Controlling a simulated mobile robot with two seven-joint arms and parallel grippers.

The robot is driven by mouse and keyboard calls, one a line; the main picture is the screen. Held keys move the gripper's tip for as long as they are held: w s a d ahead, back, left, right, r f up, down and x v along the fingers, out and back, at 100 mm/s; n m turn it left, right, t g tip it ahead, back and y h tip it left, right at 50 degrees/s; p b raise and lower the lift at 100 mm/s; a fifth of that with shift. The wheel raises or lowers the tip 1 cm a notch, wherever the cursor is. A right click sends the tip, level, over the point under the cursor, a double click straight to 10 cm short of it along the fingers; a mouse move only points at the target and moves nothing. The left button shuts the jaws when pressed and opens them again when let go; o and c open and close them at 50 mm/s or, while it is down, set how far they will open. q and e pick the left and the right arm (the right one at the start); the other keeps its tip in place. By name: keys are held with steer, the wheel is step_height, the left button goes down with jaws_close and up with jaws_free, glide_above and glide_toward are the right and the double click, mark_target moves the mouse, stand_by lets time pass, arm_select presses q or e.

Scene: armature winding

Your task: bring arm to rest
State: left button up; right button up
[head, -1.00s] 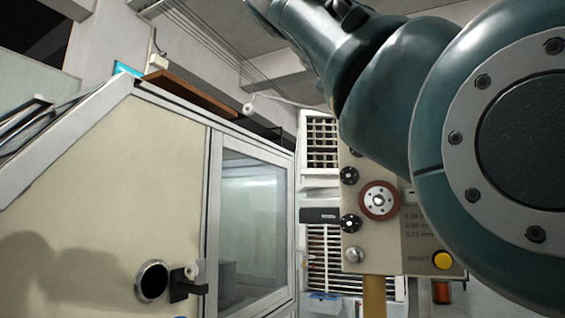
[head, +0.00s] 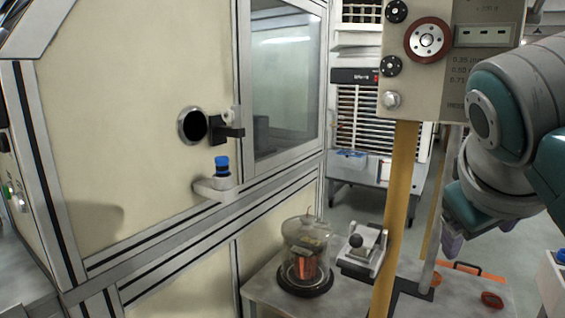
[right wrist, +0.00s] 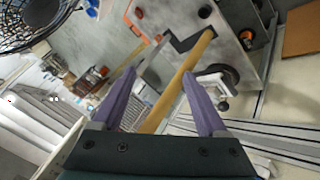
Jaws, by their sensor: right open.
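My right arm (head: 500,170) comes in from the right in the head view, bent downward beside the yellow post. Its gripper (head: 450,240) hangs at the lower end, only partly visible there. In the right wrist view the two purple fingers of the right gripper (right wrist: 162,95) stand wide apart, with nothing held between them. The yellow post (right wrist: 185,75) crosses the view behind the fingers; whether it is clear of them in depth I cannot tell exactly. My left gripper is not in view.
A beige control box (head: 450,60) tops the yellow post (head: 398,200). A bench (head: 460,296) carries a glass-domed copper coil (head: 306,262) and a small lever device (head: 364,252). A large cream cabinet (head: 120,130) fills the left. Grey floor (head: 353,205) shows behind.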

steer(key=s+f+g+y, duration=0.2)
steer(key=s+f+y, duration=0.1)
steer(key=s+f, duration=0.85)
steer(key=s+a+g+y+p, duration=0.15)
steer(key=s+a, duration=0.25)
steer(key=s, duration=1)
step_height(320, 180, up, 38)
steer(key=p, duration=3.7)
steer(key=shift+w+r+y, duration=0.15)
steer(key=shift+w+y, duration=0.2)
steer(key=shift+y, duration=0.1)
